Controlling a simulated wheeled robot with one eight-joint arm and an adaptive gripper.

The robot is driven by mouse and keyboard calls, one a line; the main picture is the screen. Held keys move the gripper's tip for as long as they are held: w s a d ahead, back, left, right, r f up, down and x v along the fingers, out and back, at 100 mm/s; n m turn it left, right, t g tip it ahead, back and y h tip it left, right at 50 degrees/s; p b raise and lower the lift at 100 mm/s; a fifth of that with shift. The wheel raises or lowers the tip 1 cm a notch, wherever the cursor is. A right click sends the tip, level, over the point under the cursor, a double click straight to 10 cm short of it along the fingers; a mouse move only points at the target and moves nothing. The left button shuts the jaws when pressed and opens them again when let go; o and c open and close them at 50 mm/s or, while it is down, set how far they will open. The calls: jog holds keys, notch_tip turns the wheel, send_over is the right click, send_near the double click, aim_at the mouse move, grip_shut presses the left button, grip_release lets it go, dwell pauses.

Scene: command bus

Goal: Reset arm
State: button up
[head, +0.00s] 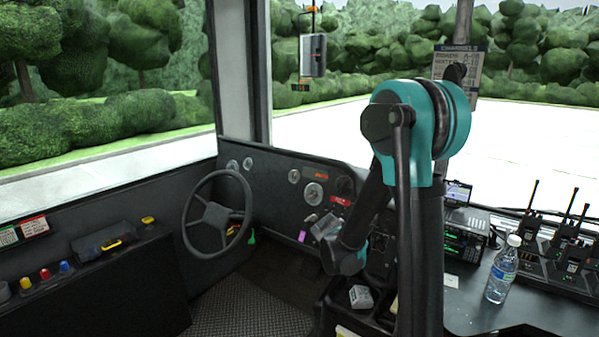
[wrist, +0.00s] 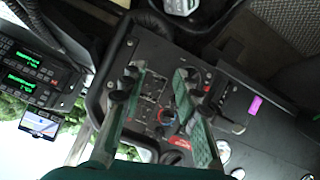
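My arm (head: 416,130) rises in the right half of the head view, bent over at a teal joint, with its lower part reaching down and left toward the dashboard. In the wrist view my gripper (wrist: 156,78) is open. Its two green and black fingers stand well apart, with nothing held between them. The dark control panel (wrist: 152,98) with small switches and a red-ringed knob shows in the gap beyond the fingers. In the head view the fingers are too small and partly hidden to make out clearly.
A steering wheel (head: 217,213) is left of my arm. On the right counter stand a water bottle (head: 503,269), a radio unit (head: 465,243) and several handheld radios (head: 571,262). A grey-white object (head: 361,297) sits low near my arm. The floor (head: 250,318) below the wheel is clear.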

jog(key=s+n+g+y, duration=0.2)
jog(key=s+n+y, duration=0.2)
jog(key=s, duration=2)
jog(key=shift+s+d+f+y, duration=0.3)
jog(key=shift+s+f+y, duration=0.1)
jog(key=shift+y, duration=0.2)
